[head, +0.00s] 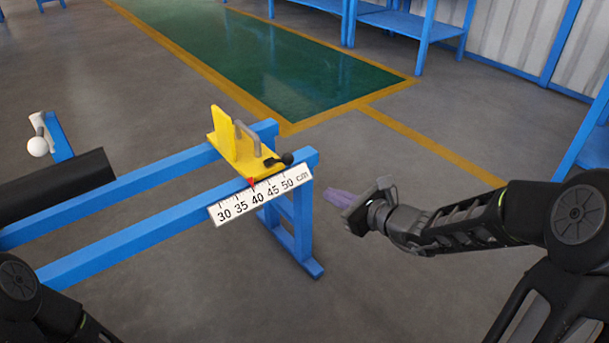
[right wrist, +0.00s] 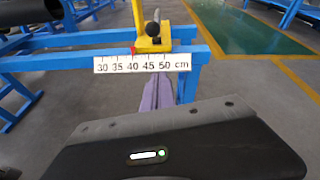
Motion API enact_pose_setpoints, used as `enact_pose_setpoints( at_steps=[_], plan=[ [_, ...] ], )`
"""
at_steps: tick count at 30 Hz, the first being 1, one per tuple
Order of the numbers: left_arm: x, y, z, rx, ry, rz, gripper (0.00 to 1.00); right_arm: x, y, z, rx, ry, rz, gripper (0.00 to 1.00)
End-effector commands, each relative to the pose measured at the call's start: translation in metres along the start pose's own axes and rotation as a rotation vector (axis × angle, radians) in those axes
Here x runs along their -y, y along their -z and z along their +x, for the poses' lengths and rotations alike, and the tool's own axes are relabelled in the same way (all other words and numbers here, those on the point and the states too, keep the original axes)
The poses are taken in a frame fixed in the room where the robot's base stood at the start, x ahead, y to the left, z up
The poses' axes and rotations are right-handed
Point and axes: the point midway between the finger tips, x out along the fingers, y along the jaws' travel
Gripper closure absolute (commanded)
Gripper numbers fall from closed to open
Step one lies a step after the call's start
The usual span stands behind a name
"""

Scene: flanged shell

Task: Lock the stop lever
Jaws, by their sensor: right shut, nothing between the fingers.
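The yellow stop (head: 222,133) sits across the two blue rails, with a grey handle on it. Its black stop lever (head: 281,160) ends in a round black knob and points right, toward my right gripper. The knob also shows in the right wrist view (right wrist: 153,29), in front of the yellow block. The red pointer (head: 251,182) stands near 40 on the white scale (head: 262,195). My right gripper (head: 338,198), with purple fingers, is shut and empty. It is to the right of the rail end, apart from the lever. My left gripper is out of view.
The blue rail frame (head: 150,192) stands on a grey floor. A dark cylinder (head: 60,185) and a white ball knob (head: 38,147) are at the left. Blue benches (head: 425,30) stand at the back. The floor around my right gripper is clear.

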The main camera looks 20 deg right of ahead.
Motion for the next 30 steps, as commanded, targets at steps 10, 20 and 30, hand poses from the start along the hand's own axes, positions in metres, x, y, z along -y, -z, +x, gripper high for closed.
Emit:
enact_pose_setpoints(
  at_steps=[10,20,30],
  plan=[
    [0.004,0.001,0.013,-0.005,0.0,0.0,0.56,-0.002,0.003,0.032,-0.001,-0.004,-0.002,1.0],
    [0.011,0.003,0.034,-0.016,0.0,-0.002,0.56,-0.002,0.004,0.098,0.0,-0.003,-0.002,1.0],
    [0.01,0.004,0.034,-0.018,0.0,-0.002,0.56,0.0,-0.036,0.109,0.0,0.0,-0.002,1.0]
  ],
)
